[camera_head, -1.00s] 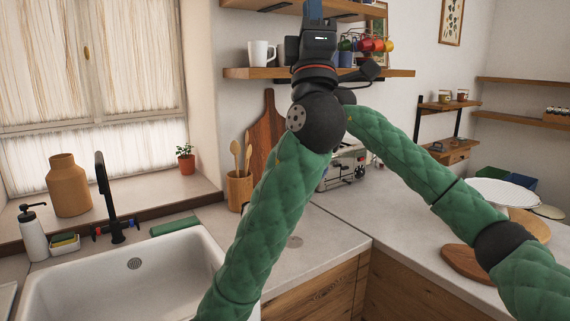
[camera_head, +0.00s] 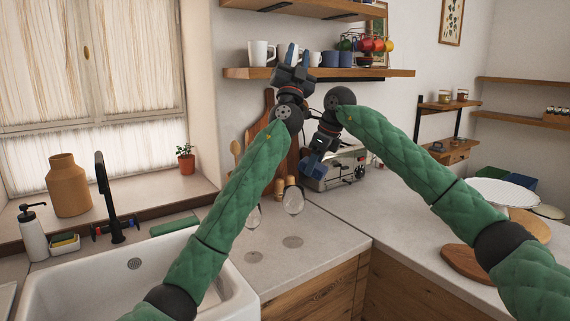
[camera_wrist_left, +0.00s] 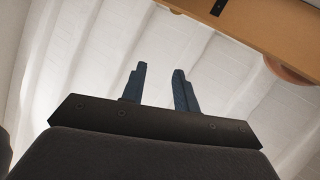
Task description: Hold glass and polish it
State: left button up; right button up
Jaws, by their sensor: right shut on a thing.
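A clear glass (camera_head: 293,201) shows its rounded bowl above the counter, just below my right gripper (camera_head: 309,167). The right gripper points down and is shut on a glass; its exact hold on the stem is hard to make out. A second clear glass (camera_head: 253,217) shows to the left, partly hidden behind my left arm. My left gripper (camera_head: 297,56) is raised in front of the shelf, pointing up. In the left wrist view its two blue fingers (camera_wrist_left: 160,70) are apart with nothing between them.
A shelf (camera_head: 375,73) with mugs (camera_head: 262,53) is close behind my left gripper. A toaster (camera_head: 337,167) stands behind my right gripper. The white sink (camera_head: 60,285) is at lower left.

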pick_arm(q)
jog(key=w+a+f+m+g+h, duration=0.25)
jog(key=w+f+m, duration=0.25)
jog(key=w+m, duration=0.4)
jog(key=w+a+f+m+g+h, duration=0.2)
jog(key=w+a+f+m+g, duration=0.15)
jog(key=w+f+m, duration=0.4)
jog(key=m+g+y, duration=1.2)
jog(key=m+g, duration=0.4)
jog(key=g, duration=0.6)
send_over(285, 195)
jog(key=w, duration=0.3)
jog(key=f, duration=2)
jog(key=shift+w+a+f, duration=0.15)
jog(key=shift+w+f, duration=0.05)
jog(key=shift+f, duration=0.1)
notch_tip(285, 195, down, 12)
jog(key=shift+r, duration=0.1)
jog(key=shift+c, duration=0.4)
